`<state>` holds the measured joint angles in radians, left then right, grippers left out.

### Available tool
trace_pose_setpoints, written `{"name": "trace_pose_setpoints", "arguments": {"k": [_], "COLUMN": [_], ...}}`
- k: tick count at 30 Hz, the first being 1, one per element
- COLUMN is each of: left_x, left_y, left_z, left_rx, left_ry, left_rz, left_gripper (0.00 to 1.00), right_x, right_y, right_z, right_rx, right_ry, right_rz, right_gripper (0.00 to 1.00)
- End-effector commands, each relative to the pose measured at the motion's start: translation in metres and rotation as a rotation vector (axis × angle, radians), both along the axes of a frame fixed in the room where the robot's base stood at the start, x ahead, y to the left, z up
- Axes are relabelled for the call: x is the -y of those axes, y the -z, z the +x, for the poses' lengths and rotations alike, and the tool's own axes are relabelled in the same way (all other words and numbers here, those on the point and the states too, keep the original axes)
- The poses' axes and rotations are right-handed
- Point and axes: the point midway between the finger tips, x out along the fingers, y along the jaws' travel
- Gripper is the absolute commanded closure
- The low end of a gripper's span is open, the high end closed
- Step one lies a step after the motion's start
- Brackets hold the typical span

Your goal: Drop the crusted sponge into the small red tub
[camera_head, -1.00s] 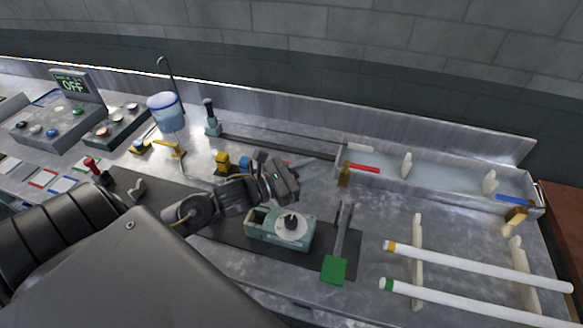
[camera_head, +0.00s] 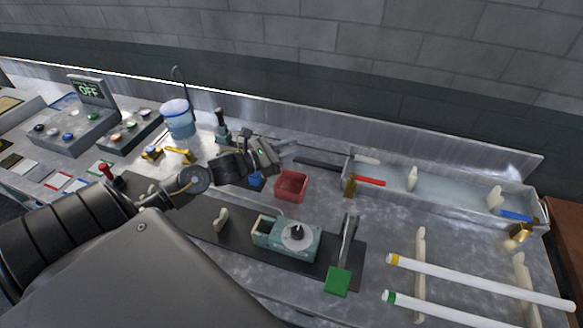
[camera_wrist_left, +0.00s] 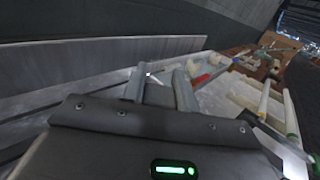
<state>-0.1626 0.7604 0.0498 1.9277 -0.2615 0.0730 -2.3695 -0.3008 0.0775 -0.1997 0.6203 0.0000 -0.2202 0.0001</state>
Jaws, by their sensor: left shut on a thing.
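The small red tub (camera_head: 291,186) stands open on the bench, just behind the pale green device with a dial. My left gripper (camera_head: 287,152) is above and behind the tub, toward the back wall of the bench, with its fingers pointing right. Its fingers also show in the left wrist view (camera_wrist_left: 160,80). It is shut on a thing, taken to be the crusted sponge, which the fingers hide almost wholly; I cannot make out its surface. The gripper is apart from the tub. My right gripper is not in view.
The pale green device (camera_head: 290,238) stands in front of the tub. A long metal trough (camera_head: 440,187) with red and blue handles is at the right. White tubes (camera_head: 480,284) rest on supports at front right. A blue-white bucket (camera_head: 178,119) stands at back left.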

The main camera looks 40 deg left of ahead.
Motion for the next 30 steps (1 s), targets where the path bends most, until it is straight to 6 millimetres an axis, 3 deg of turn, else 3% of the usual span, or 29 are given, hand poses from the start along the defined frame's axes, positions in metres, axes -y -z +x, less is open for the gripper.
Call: {"name": "trace_pose_setpoints", "arguments": {"k": [7,17,18,23,30], "left_x": [0.000,0.000,0.000,0.001,0.001], "left_y": [0.030,0.034,0.034,0.034,0.034], "left_z": [0.000,0.000,0.000,0.000,0.000], "left_rx": [-0.001,0.000,0.000,0.000,0.000], "left_ry": [-0.001,0.001,0.001,0.001,0.001], "left_rz": [0.000,0.000,0.000,0.000,0.000], "left_gripper": [0.92,0.92,0.68,0.47,0.45], "right_x": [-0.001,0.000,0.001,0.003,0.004], "right_y": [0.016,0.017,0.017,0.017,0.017], "right_z": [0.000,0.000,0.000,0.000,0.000], "right_rx": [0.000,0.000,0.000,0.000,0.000], "right_ry": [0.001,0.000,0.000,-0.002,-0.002], "right_rz": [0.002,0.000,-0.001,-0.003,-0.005], "right_gripper": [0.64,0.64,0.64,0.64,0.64]}}
